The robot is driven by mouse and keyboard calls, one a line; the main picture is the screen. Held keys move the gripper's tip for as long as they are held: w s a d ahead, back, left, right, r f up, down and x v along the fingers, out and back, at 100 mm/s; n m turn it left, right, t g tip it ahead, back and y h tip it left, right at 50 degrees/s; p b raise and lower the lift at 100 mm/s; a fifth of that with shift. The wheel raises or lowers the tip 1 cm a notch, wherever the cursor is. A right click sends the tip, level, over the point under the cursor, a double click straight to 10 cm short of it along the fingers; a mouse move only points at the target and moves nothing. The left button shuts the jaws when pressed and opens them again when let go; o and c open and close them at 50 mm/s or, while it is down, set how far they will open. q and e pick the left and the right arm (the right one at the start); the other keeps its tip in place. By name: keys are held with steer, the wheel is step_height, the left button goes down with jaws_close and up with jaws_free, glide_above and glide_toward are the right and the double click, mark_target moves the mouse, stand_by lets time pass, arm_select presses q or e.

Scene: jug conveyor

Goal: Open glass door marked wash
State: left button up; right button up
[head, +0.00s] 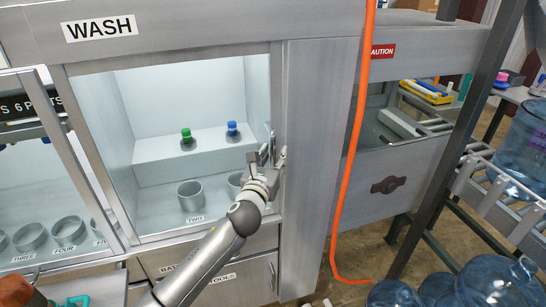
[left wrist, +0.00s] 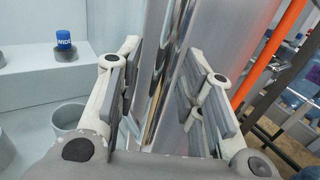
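The glass door (head: 160,160) under the WASH sign (head: 100,27) looks shut in its metal frame, with the compartment showing through it. Its upright handle (head: 272,148) is at the right edge of the door. My left gripper (head: 267,160) is at this handle. In the left wrist view my left gripper (left wrist: 166,85) is open, with one finger on each side of the upright metal handle (left wrist: 160,90); I cannot tell whether either finger touches it. My right gripper is not in view.
An orange hose (head: 350,140) hangs to the right of the cabinet post. Blue jugs (head: 490,282) stand at the lower right. A drawer marked TOOLS (head: 240,280) is below.

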arm_select(q)
steer(key=shift+c, duration=0.2)
jaws_close()
